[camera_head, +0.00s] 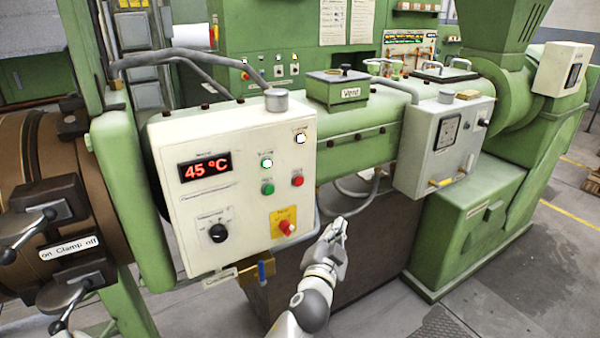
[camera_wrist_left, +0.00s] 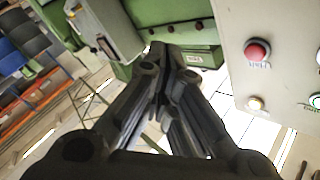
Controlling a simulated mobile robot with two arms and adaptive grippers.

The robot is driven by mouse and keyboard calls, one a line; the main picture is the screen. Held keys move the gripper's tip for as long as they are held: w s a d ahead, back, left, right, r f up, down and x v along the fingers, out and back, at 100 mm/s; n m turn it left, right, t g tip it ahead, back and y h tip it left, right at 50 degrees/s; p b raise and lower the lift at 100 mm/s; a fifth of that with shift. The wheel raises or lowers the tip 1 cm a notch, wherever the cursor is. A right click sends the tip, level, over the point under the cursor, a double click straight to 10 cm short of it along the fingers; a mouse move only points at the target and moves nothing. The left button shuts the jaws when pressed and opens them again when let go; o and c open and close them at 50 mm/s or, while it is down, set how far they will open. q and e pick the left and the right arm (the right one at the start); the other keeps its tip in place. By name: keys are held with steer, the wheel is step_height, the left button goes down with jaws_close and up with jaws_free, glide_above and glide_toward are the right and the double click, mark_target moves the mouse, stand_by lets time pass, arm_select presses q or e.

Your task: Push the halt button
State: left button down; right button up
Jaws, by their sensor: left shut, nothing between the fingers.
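The white control panel (camera_head: 240,215) has a small red button (camera_head: 298,181) on its right side. Another, larger red knob (camera_head: 286,227) sits on a yellow plate lower down. The labels are too small to read in the head view. In the left wrist view a round red button (camera_wrist_left: 257,51) sits on the white panel face (camera_wrist_left: 285,85), with a small label under it that I cannot read surely. My left gripper (camera_head: 336,232) is shut and empty, just right of the panel's lower right corner, apart from the buttons. Its closed fingers (camera_wrist_left: 165,75) show in the left wrist view. My right gripper is not in view.
The panel also carries a green button (camera_head: 268,188), a black dial (camera_head: 218,233) and a 45 °C display (camera_head: 205,168). A second white box (camera_head: 443,145) stands to the right. Cables hang behind my gripper. A clamp (camera_head: 60,220) is at the left.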

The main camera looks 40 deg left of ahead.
mark_target(299, 181)
arm_select(q)
step_height(299, 181, up, 8)
steer(key=s+a+t+y, duration=0.1)
steer(key=shift+n+p, duration=0.3)
steer(key=shift+s+a+f, duration=0.1)
steer(key=shift+f, duration=0.05)
steer(key=w+a, duration=0.3)
steer(key=a, duration=0.5)
steer(key=shift+w+p, duration=0.2)
steer(key=shift+p, duration=0.2)
steer(key=shift+a, duration=0.2)
stand_by(0.8)
steer(key=shift+w+a, duration=0.15)
steer(key=shift+a, duration=0.05)
